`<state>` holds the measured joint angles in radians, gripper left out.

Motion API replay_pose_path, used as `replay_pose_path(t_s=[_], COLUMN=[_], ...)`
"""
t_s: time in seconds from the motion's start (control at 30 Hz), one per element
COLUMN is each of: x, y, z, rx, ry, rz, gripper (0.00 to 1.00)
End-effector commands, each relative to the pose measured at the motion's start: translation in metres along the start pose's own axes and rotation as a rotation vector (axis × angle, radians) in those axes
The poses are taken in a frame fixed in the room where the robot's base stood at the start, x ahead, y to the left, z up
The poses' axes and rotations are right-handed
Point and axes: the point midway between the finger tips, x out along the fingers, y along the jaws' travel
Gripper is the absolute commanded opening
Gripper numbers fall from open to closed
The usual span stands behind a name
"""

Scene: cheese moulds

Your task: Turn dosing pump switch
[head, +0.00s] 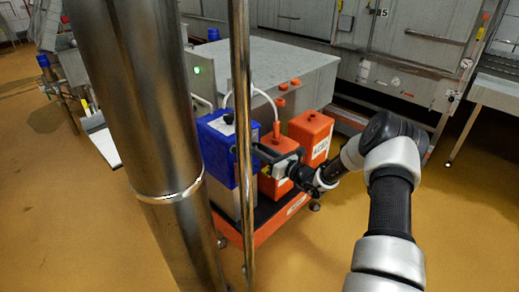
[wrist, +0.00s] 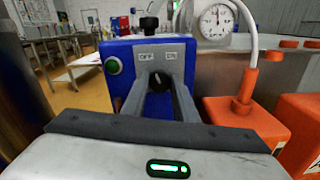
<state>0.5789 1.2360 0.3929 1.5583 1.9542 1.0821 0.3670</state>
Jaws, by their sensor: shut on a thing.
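The dosing pump is a blue box (wrist: 120,50) with a grey front plate marked OFF on the left and ON on the right. Its switch, a black rotary knob (wrist: 159,80), sits below these labels. My gripper (wrist: 159,90) is shut on the knob, with one grey finger on each side. The fingers hide part of the knob, and I cannot tell clearly where it points. In the head view the blue pump (head: 216,135) stands on an orange trolley, with my gripper (head: 260,152) reaching its front from the right. The knob is hidden there.
A green round button (wrist: 113,65) is left of the switch. A pressure gauge (wrist: 216,22) and white hose are behind. Orange canisters (head: 311,135) stand right of the pump, close to my arm. A steel post (head: 240,80) crosses the head view. The floor at right is clear.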

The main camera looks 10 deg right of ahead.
Motion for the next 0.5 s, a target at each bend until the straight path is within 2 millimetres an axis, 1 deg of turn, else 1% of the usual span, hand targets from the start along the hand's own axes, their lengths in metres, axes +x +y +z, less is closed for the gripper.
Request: replay_pose_path(t_s=[0.5], x=[-0.0011], y=[-0.0003], z=[0.0003], rx=[0.483], ry=[0.001], rz=[-0.002], gripper=[0.04])
